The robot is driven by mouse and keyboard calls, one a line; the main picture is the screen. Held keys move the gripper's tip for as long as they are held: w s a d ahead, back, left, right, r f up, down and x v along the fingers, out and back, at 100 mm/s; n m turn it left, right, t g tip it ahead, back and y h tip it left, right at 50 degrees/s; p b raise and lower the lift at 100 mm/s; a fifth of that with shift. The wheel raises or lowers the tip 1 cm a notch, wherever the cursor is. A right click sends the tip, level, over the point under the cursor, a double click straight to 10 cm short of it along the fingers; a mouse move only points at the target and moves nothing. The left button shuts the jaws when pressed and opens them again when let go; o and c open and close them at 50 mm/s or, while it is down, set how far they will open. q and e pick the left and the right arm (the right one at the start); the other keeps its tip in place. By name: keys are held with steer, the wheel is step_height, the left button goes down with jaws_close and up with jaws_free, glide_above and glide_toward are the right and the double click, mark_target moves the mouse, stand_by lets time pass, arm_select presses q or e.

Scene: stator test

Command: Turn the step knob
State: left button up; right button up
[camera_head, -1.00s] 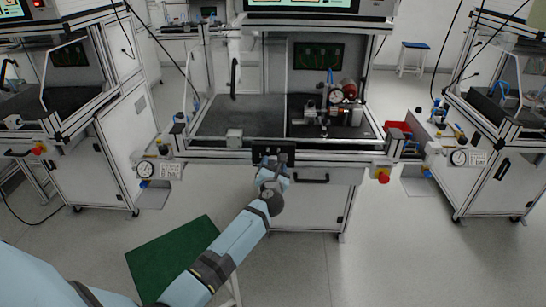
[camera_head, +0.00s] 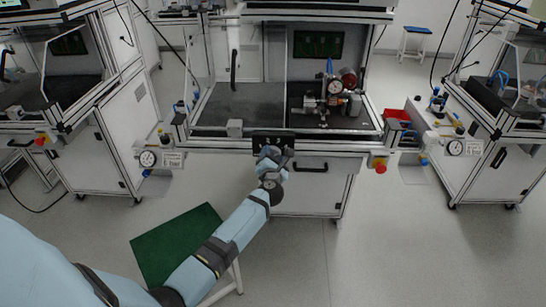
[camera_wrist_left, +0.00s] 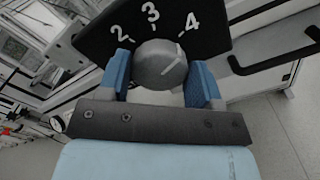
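The step knob (camera_wrist_left: 158,66) is a grey round knob with a white pointer line on a black panel (camera_wrist_left: 95,43) marked 2, 3 and 4 in the left wrist view. The pointer line slants up to the right, between 3 and 4 and nearer the 4. My left gripper (camera_wrist_left: 160,78) has one blue finger on each side of the knob, with no clear gap between them. In the head view my left gripper (camera_head: 268,158) is at the black panel (camera_head: 273,139) on the bench front and hides the knob. My right gripper is not in view.
The test bench (camera_head: 215,146) has a drawer handle (camera_head: 310,168) and a red emergency button (camera_head: 380,166) to the right of the panel. A green-topped stool (camera_head: 175,245) stands under my left arm. Other benches stand left and right, with open floor between.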

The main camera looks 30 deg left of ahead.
arm_select(q)
steer(key=o, duration=0.4)
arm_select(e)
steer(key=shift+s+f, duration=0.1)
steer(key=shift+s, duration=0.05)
